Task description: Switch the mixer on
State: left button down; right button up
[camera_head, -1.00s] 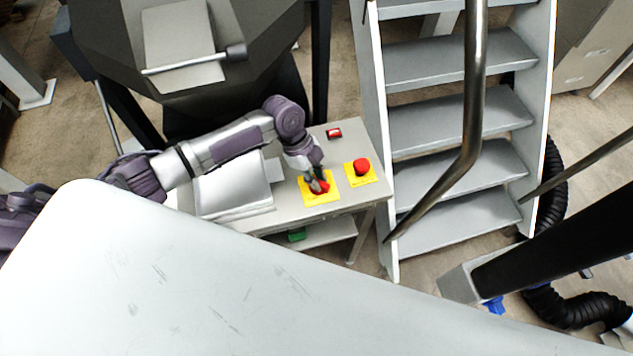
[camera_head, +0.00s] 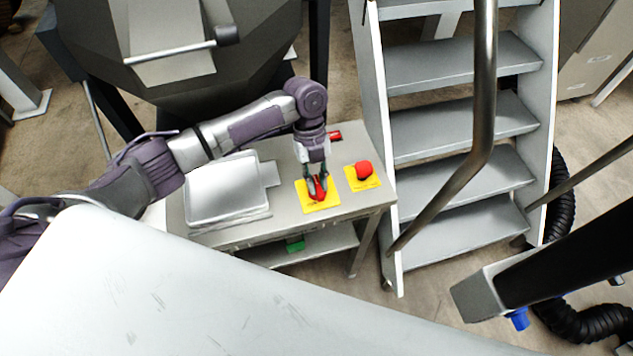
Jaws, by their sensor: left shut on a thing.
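My left gripper (camera_head: 317,190) points down over the small grey table. It is shut on a red switch knob (camera_head: 318,187) that sits on a yellow plate (camera_head: 323,206). The fingers partly hide the knob, so its turned position cannot be told. A second yellow plate with a red round button (camera_head: 363,169) lies just to the right, clear of the gripper. A dark mixer-like vessel (camera_head: 260,70) stands behind the table. My right gripper is not in view.
A metal box (camera_head: 222,190) lies on the grey table (camera_head: 285,228) left of the gripper. A small red item (camera_head: 335,135) is at the table's back. Metal steps (camera_head: 463,125) with a handrail (camera_head: 484,90) stand close on the right. A large white surface (camera_head: 200,300) fills the front.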

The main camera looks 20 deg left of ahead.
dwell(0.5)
pick_arm(q)
jog(key=c, duration=1.1)
grip_release()
jog(key=v, duration=1.2)
jog(key=shift+s+d, duration=0.1)
